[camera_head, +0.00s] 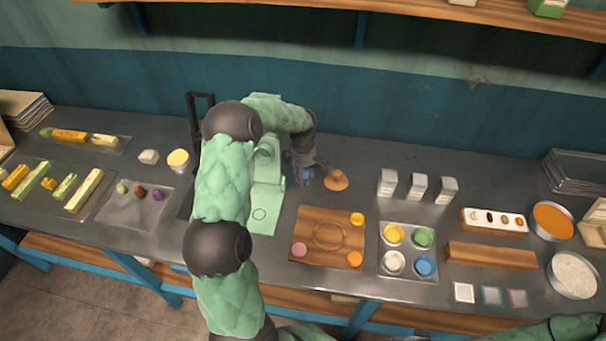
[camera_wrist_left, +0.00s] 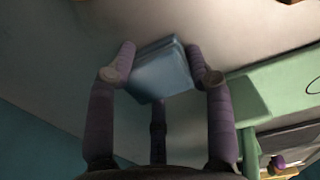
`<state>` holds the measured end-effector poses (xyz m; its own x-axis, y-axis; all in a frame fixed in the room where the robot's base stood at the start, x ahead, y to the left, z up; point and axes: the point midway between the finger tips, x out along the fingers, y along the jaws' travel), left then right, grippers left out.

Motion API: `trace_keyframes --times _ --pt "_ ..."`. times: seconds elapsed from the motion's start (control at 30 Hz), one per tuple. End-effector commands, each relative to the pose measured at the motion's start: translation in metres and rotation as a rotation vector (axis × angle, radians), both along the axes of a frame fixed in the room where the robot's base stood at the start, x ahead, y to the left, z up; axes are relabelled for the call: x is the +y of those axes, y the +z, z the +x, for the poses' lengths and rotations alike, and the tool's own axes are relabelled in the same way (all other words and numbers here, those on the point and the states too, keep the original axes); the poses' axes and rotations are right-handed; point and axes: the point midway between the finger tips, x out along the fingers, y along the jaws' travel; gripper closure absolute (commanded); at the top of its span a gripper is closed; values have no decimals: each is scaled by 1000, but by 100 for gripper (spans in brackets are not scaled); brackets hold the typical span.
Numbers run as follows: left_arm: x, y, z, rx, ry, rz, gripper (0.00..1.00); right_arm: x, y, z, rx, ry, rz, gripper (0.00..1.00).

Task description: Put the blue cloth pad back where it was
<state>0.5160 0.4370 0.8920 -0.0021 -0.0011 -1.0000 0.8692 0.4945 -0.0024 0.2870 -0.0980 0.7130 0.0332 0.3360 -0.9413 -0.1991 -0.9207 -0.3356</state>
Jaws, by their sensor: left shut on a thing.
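The blue cloth pad (camera_wrist_left: 160,75) shows in the left wrist view as a folded, light-blue block between my left fingers. My left gripper (camera_head: 305,172) is shut on it, on the far side of the counter just right of the green stand (camera_head: 264,195). In the head view my gripper hides most of the pad. In the left wrist view the fingers of my left gripper (camera_wrist_left: 160,78) press the pad from both sides, above the grey counter. My right gripper is not in view.
An orange-brown knobbed piece (camera_head: 336,181) stands close right of my left gripper. A wooden board (camera_head: 325,240) with small coloured pieces lies in front. Several white blocks (camera_head: 388,183) and a tray of coloured cups (camera_head: 408,270) stand further right. Bare counter lies behind them.

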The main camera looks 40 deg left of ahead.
Motion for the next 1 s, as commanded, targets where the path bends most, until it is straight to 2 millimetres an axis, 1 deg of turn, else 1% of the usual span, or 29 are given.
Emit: trace_keyframes --times 0.1,0.23,0.27,0.3,0.33,0.67,0.77,0.87,1.0 --pt "0 1 0 -1 0 0 78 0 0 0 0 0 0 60" --pt "0 -3 0 -1 0 0 78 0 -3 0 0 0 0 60" --pt "0 -2 0 -1 0 0 39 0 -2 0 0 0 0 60" --pt "0 -2 0 -1 0 0 28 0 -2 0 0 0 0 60" --pt "0 -2 0 -1 0 0 24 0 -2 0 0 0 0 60" --pt "0 -1 0 -1 0 0 24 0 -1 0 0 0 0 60" --pt "0 3 0 -1 0 0 24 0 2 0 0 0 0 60" --pt "0 16 1 -4 0 2 24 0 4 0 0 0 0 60" --pt "1 44 2 -5 0 3 24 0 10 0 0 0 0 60"
